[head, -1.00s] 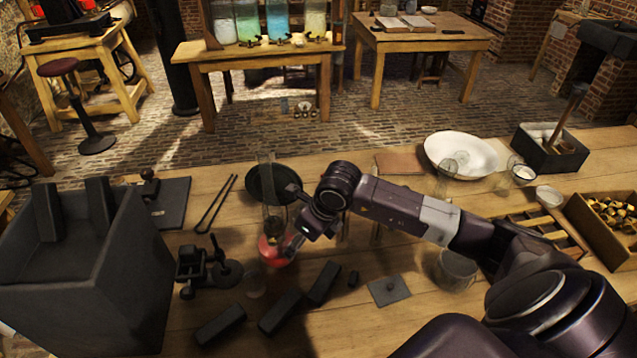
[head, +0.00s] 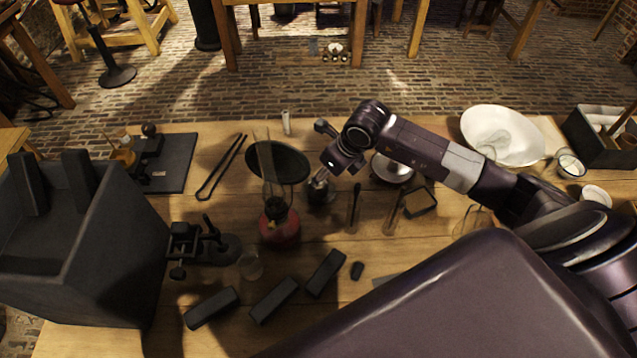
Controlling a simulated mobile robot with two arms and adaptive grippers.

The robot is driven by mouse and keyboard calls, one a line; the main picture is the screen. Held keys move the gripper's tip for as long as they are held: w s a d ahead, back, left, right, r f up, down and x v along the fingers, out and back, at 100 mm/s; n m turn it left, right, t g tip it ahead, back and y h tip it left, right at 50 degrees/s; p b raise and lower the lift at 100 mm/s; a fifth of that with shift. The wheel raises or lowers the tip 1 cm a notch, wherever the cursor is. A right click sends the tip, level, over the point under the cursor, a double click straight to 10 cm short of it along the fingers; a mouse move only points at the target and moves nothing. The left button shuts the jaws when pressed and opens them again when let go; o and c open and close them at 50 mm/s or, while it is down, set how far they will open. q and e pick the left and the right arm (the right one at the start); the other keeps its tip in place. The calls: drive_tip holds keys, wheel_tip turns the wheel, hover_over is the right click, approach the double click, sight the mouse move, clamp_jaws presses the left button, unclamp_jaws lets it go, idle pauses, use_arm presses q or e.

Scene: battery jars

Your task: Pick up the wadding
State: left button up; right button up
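My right arm reaches in from the right, and its gripper (head: 318,182) points down over a small dark pot (head: 320,192), just right of the red-based lamp (head: 280,228). The fingers are small and partly merge with the pot, so I cannot tell if they are open or hold anything. I cannot pick out the wadding with certainty. A shallow metal dish (head: 391,168) with a pale centre sits right of the gripper, partly behind my arm. A small white cylinder (head: 286,122) stands at the bench's far edge. My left gripper is not in view.
A large dark box (head: 105,255) fills the left. Dark blocks (head: 274,300) lie in front. A black round plate (head: 290,165) is behind the lamp's glass chimney. Tongs (head: 222,168) lie left. A white basin (head: 503,136) and a dark tray (head: 590,135) stand right.

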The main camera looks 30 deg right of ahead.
drive_tip(key=shift+w+a+f+p, duration=0.15)
drive_tip(key=shift+a+f+p, duration=0.05)
drive_tip(key=shift+f+p, duration=0.1)
drive_tip(key=p+x, duration=0.1)
drive_tip(key=x, duration=0.2)
drive_tip(key=shift+w+f, duration=0.15)
drive_tip(key=shift+w, duration=0.05)
drive_tip(key=shift+w+a+f, duration=0.1)
drive_tip(key=shift+w+f, duration=0.05)
drive_tip(key=shift+f, duration=0.3)
drive_tip(key=c, duration=1)
drive_tip(key=shift+r, duration=0.1)
drive_tip(key=shift+r+b, duration=2.05)
drive_tip(key=shift+r, duration=7.9)
